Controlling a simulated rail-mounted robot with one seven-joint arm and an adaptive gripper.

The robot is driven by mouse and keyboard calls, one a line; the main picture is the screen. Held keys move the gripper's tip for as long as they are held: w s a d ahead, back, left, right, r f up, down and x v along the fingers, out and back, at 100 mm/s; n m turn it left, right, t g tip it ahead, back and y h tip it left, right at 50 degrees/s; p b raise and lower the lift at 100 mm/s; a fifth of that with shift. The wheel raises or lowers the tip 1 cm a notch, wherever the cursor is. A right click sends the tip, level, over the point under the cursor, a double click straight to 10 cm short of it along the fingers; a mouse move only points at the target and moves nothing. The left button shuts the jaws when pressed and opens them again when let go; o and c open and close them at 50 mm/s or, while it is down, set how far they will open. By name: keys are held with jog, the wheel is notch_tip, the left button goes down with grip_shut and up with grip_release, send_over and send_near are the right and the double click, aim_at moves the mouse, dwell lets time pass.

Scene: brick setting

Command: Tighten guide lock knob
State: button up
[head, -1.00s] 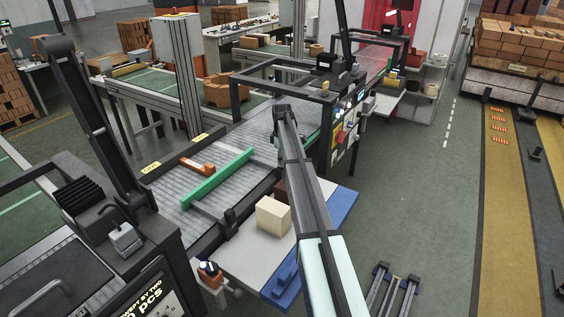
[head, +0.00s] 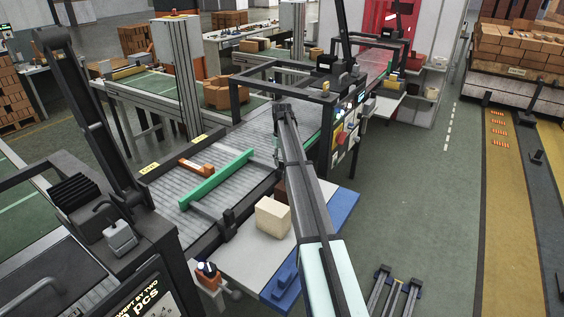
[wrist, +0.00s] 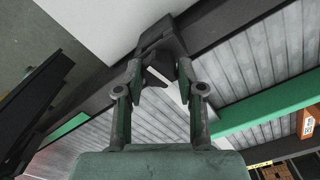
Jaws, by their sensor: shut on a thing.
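In the wrist view my gripper (wrist: 160,72) has its two fingers closed in on a dark knob (wrist: 158,77) at the conveyor's black side rail. The knob is mostly hidden between the fingertips, so its turn angle cannot be read. In the head view my arm covers the gripper and the held knob. A green guide bar (head: 219,180) lies across the grey roller conveyor (head: 178,182), and it also shows in the wrist view (wrist: 268,111). A dark clamp (head: 229,224) sits on the near side rail.
A beige block (head: 272,217) stands on the light side table (head: 235,262) beside the conveyor. An orange piece (head: 196,167) lies on the rollers behind the guide. A dark frame (head: 240,92) spans the conveyor. The green floor (head: 430,200) at the right is mostly clear.

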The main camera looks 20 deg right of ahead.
aim_at(282, 162)
jog(key=m, duration=0.3)
jog(key=shift+f+m, duration=0.1)
jog(key=shift+m, duration=0.3)
jog(key=shift+s+m+b, duration=0.1)
jog(key=shift+m+b, duration=0.35)
jog(key=shift+m, duration=1.35)
jog(key=o, duration=1.1)
jog(key=shift+o, duration=0.2)
notch_tip(282, 162, up, 12)
